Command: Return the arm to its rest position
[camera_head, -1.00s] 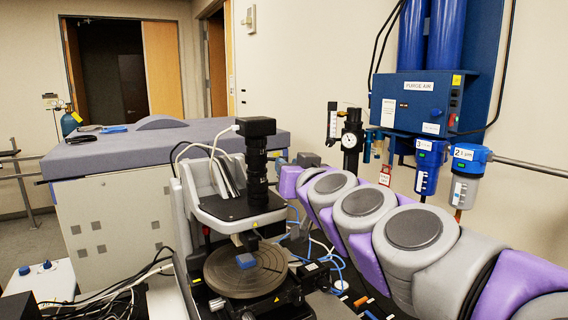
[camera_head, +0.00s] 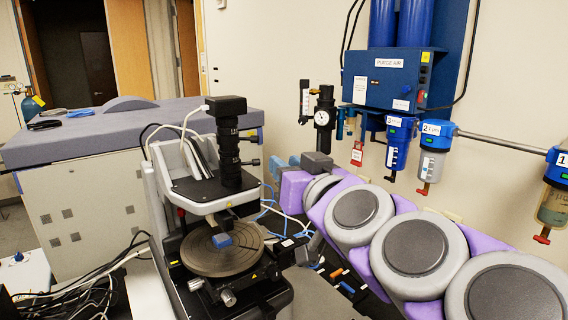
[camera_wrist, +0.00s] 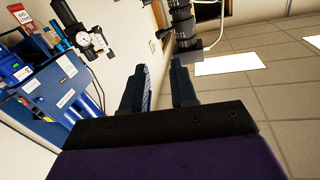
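My arm, purple and grey, stretches from the lower right of the head view toward the profiler's right side. My gripper (camera_wrist: 160,90) shows in the wrist view with its two dark fingers apart and nothing between them. In the head view the fingers are not clear. The stylus profiler, with its black camera column (camera_head: 228,145), stands left of my arm. A small blue block (camera_head: 222,241) rests on its round dark stage (camera_head: 205,258), apart from my arm.
A blue purge air box (camera_head: 390,78) with a gauge (camera_head: 322,118) and filters (camera_head: 435,150) is on the wall behind my arm. A large grey-topped cabinet (camera_head: 90,135) stands at the left. Cables lie at lower left.

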